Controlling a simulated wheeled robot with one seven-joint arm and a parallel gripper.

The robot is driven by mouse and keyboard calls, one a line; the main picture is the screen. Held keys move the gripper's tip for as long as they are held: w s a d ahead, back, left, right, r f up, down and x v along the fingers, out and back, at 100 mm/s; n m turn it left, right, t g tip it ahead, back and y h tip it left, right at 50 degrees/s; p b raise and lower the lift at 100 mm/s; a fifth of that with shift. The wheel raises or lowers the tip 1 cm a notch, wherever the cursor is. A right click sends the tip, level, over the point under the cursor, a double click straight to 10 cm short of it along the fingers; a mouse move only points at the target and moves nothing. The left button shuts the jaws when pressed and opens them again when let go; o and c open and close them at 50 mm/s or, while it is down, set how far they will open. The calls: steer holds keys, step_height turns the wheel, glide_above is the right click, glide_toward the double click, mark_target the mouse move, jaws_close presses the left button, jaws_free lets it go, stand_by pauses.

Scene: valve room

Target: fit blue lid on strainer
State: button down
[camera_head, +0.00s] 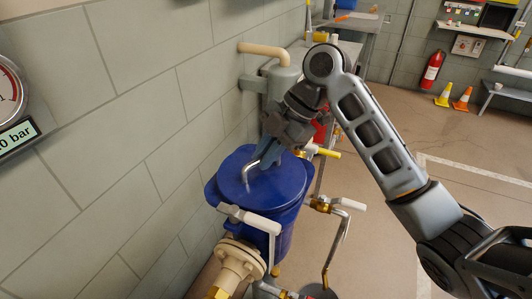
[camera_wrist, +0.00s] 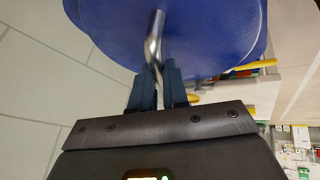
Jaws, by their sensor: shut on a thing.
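The blue lid (camera_head: 285,185) is a round, lobed disc with a bent metal handle (camera_head: 248,172) on top. It lies over the blue strainer body (camera_head: 284,240), which shows below it. From this angle I cannot tell whether the lid rests on the rim or hovers just above it. My gripper (camera_head: 268,155) is above the lid, its blue fingers shut on the handle. In the wrist view the lid (camera_wrist: 205,35) fills the top, and the fingers (camera_wrist: 158,75) close around the handle (camera_wrist: 154,38). The strainer's rim and opening are hidden under the lid.
The block wall (camera_head: 140,120) stands close on the left, with a gauge (camera_head: 8,100). A cream flange (camera_head: 238,262) and pipes with pale handles (camera_head: 248,218) stand in front. A yellow-handled valve (camera_head: 328,152) is to the right. The floor beyond is open, with cones (camera_head: 444,96) far back.

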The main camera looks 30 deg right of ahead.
steer(key=shift+r, duration=0.1)
steer(key=c, duration=0.7)
jaws_free()
steer(key=shift+o, duration=0.2)
steer(key=shift+r+p, duration=2.55)
steer(key=shift+r, duration=0.9)
